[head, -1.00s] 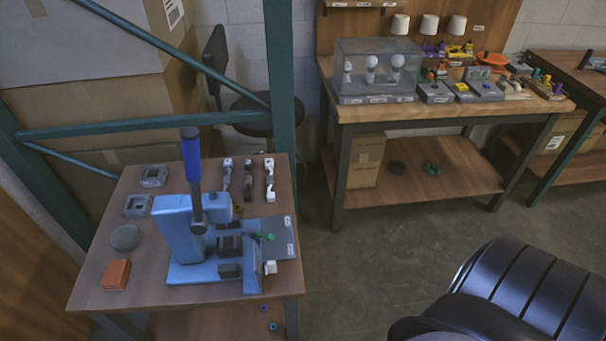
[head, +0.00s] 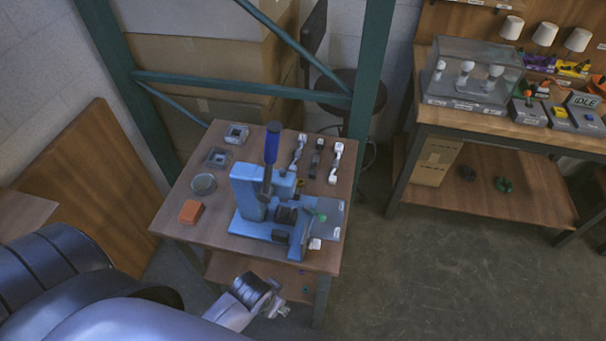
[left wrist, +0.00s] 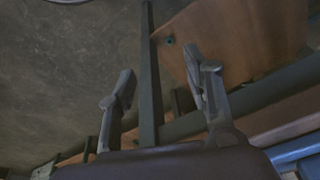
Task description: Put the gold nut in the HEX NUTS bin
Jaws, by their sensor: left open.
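A small gold-coloured piece (head: 300,182), possibly the gold nut, shows behind the blue press (head: 247,192) on the wooden work table (head: 180,222); it is too small to be sure. I cannot make out a bin labelled HEX NUTS. My left gripper (head: 278,309) is low in front of the table's front edge, apart from everything. In the left wrist view it is open (left wrist: 163,85) and empty, with a table leg and the lower shelf beyond its fingers. My right gripper is out of view.
Two grey square holders (head: 236,133) (head: 217,157), a round grey dish (head: 203,184) and an orange block (head: 190,211) lie left of the press. Small purple and teal pieces (head: 305,289) lie on the lower shelf. A green rack post (head: 372,80) stands behind. Floor to the right is clear.

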